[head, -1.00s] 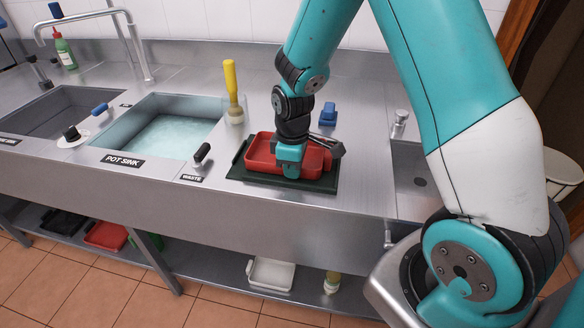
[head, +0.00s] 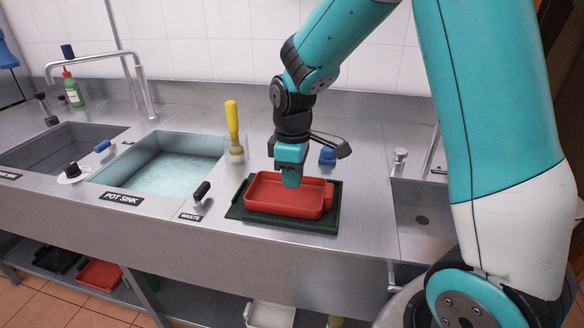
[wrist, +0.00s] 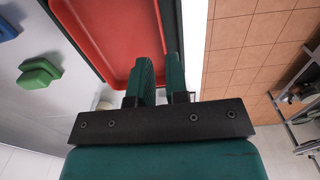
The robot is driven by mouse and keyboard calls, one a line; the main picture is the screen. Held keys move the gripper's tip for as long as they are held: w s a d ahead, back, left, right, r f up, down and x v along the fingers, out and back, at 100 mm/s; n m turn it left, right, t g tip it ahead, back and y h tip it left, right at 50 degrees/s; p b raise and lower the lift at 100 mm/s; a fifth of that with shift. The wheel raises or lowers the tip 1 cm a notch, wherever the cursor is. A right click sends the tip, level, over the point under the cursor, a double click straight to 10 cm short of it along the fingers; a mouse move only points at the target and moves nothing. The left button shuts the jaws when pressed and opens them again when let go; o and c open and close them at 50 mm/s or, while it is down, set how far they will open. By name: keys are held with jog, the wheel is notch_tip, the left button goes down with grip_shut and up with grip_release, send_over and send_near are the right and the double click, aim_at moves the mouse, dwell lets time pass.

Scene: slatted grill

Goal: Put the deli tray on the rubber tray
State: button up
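The red deli tray (head: 285,205) sits on the dark green rubber tray (head: 335,222), inside its edges and looking level, on the steel counter. In the wrist view the red tray (wrist: 115,35) fills the upper middle, with dark rubber tray edges beside it.
The pot sink (head: 165,165) with water lies left, with a black waste knob (head: 201,191) between. A yellow-handled brush (head: 233,130) stands behind left. A blue object (head: 327,156) lies behind the trays. Another basin (head: 422,215) is at right.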

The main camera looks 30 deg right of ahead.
jog(key=s+a+r+y, duration=0.1)
jog(key=s+a+r, duration=0.2)
jog(key=s+a, duration=0.2)
jog(key=s+a+r+m+y, duration=0.1)
jog(key=s+a+r, duration=0.2)
jog(key=s, duration=0.6)
jog(key=s+a+r+m+y, duration=0.1)
jog(key=s+a+r+y, duration=0.1)
jog(key=s+a+r, duration=0.2)
jog(key=s+a, duration=0.3)
